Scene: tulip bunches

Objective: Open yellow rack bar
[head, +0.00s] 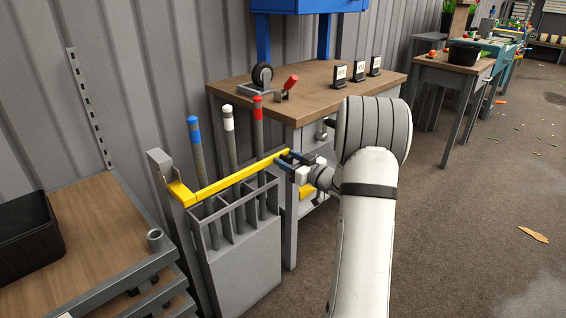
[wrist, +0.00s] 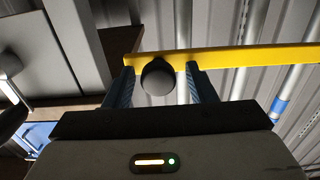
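The yellow rack bar (head: 235,180) runs level across the front of the grey rack (head: 240,262), from a grey post (head: 165,178) on the left to my gripper on the right. My gripper (head: 291,160) is at the bar's right end. In the wrist view, its blue fingers (wrist: 158,88) stand apart on either side of a dark round knob (wrist: 157,78) at the bar's end, with gaps visible on both sides. The yellow bar (wrist: 235,57) passes just beyond the fingertips; contact with it cannot be told.
Poles with blue (head: 194,131), white (head: 228,120) and red (head: 257,108) tops stand in the rack behind the bar. A wooden-topped workbench (head: 225,82) is close behind my gripper. A low table (head: 95,225) with a black bin (head: 25,235) is at left. Floor is open at right.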

